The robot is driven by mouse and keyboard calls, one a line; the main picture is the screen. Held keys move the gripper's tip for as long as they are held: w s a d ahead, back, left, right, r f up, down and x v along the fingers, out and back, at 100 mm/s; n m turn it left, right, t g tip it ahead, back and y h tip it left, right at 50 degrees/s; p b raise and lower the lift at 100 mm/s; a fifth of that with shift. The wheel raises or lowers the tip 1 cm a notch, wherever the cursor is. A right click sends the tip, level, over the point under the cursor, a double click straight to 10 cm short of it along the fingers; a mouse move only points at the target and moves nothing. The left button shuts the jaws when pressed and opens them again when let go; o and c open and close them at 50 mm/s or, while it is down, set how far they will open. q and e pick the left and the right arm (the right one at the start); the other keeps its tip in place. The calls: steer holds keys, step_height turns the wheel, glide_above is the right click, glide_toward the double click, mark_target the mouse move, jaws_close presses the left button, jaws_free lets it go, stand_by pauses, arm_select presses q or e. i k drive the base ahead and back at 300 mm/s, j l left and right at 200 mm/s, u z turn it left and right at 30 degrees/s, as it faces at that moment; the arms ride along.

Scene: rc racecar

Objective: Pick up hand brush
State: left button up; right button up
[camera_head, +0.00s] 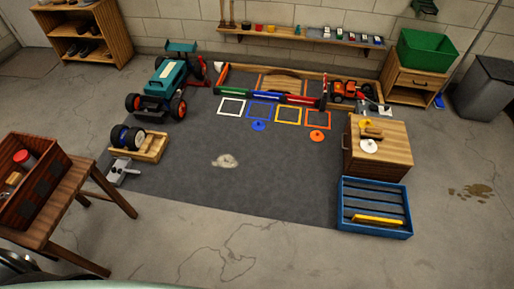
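No gripper of mine shows in the head view. A small brown, wood-coloured object (371,133) lies on top of the low wooden cabinet (391,157) at the right. It may be the hand brush, but it is too small to tell.
A blue slatted crate (374,196) stands in front of the cabinet. A wooden table (63,218) with a toolbox is at the left. A teal car (165,85) and coloured squares occupy the dark mat (270,185). The front floor is clear.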

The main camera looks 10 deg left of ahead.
mark_target(375, 134)
steer(key=i+z, duration=0.15)
steer(key=z, duration=0.4)
steer(key=i+j+z, duration=0.35)
steer(key=i, duration=0.3)
steer(key=i+j+z, duration=0.3)
steer(key=i+j, duration=0.25)
